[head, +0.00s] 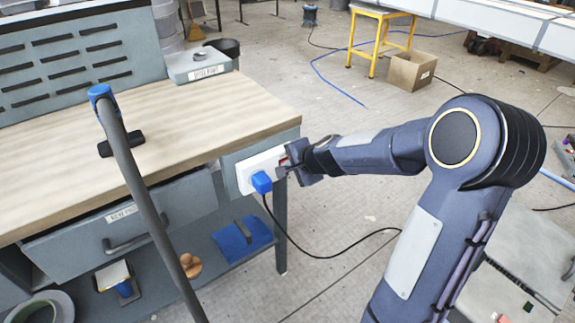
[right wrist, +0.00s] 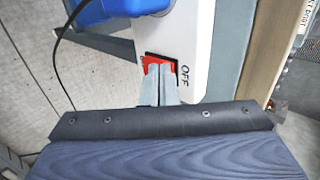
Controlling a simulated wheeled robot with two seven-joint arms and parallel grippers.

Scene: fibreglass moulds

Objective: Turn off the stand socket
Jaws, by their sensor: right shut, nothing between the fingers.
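The stand socket (head: 245,174) is a white box on the end of the grey workbench, with a blue plug (head: 262,183) in it. In the right wrist view the white socket (right wrist: 196,40) shows a red rocker switch (right wrist: 152,62) with "OFF" printed beside it. The blue plug (right wrist: 120,9) is at the top left there. My right gripper (right wrist: 160,88) is shut and empty, its fingertips at the switch and covering part of it. I cannot tell whether they touch it or which way the rocker is tilted. In the head view my right gripper (head: 289,163) is beside the socket. My left gripper is not in view.
A wooden-topped workbench (head: 190,110) with drawers fills the left. A grey hose (head: 140,190) with a blue end rises in front of it. A black cable (head: 325,254) runs from the plug across the floor. A yellow stand (head: 378,35) and cardboard box (head: 411,70) are farther back.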

